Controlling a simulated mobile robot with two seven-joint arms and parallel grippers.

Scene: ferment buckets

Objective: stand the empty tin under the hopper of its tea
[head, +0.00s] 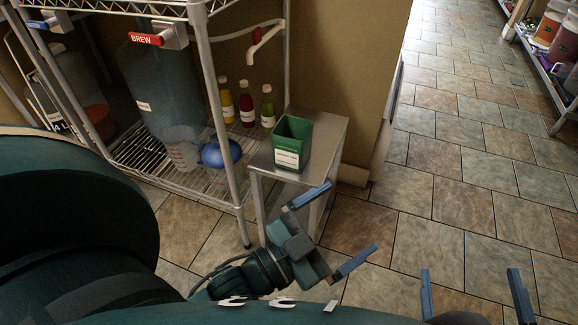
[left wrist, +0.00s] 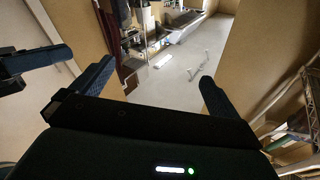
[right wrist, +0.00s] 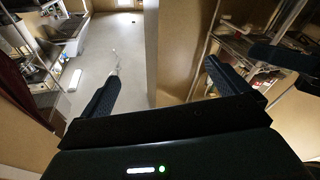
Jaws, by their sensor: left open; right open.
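A green open-topped square tin (head: 291,140) with a white label stands upright on a small steel side table (head: 328,135). Its inside looks empty from here, and the label is too small to read surely. No hopper can be made out in any view. My left gripper (head: 332,228) is open and empty, in front of the table and lower right of the tin, not touching it. My right gripper (head: 473,286) is open and empty at the bottom right, over the floor. The left wrist view and right wrist view show open fingers with nothing between them.
A wire rack (head: 222,120) left of the table holds a large clear vessel (head: 160,95), a measuring jug (head: 183,155), a blue round object (head: 222,153) and several bottles (head: 246,105). A red BREW tag (head: 146,39) hangs above.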

